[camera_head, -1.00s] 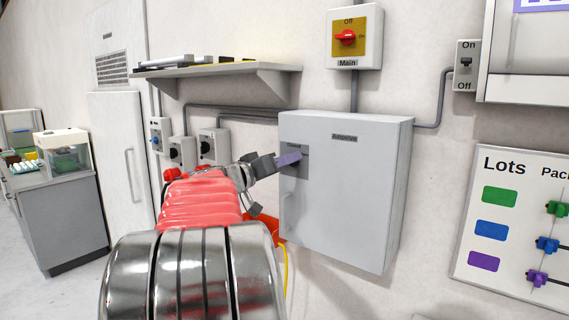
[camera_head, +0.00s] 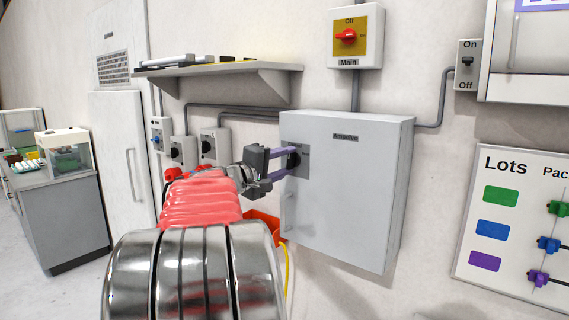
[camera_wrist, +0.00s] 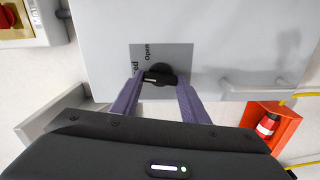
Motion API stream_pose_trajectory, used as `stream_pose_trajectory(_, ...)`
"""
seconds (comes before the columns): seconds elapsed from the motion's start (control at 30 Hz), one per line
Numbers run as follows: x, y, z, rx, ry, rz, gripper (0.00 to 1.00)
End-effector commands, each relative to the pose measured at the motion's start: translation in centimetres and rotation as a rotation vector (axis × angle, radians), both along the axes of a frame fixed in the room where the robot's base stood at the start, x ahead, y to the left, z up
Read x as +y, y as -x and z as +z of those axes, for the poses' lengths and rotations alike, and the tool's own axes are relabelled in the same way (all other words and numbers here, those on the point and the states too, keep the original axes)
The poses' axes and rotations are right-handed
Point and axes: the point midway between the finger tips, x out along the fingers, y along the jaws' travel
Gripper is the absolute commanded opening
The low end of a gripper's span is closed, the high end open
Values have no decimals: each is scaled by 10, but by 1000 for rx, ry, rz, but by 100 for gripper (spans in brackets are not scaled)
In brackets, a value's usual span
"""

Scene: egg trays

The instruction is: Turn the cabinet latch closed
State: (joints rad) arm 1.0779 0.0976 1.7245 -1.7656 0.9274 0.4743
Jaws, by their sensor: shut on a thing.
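The grey cabinet (camera_head: 345,195) hangs on the wall with its door flush. Its black latch (camera_head: 293,161) sits on a darker grey plate at the door's upper left. The latch (camera_wrist: 160,75) also shows in the wrist view, between my purple fingertips. My gripper (camera_head: 291,162) is shut on the latch, one finger above and one below it in the head view. In the wrist view my gripper (camera_wrist: 160,78) has a finger on each side of the knob. The plate (camera_wrist: 168,57) shows "Open" and part of another word. Which word the latch points to is unclear.
A shelf (camera_head: 215,73) juts out above my arm at the left. Several switch boxes (camera_head: 210,146) line the wall below it. An orange holder with a red item (camera_wrist: 270,124) sits beside the cabinet.

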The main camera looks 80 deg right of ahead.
Motion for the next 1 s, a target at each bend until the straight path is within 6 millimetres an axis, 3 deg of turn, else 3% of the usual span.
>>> stream_pose_trajectory(0.3, -1, -4, -2, 137, -61, 11, 18)
stream_pose_trajectory(0.8, -1, -4, -3, 161, -73, 10, 18)
stream_pose_trajectory(0.83, -1, -4, -3, 161, -73, 10, 41)
stream_pose_trajectory(1.0, -1, -3, -2, 160, -71, 7, 53)
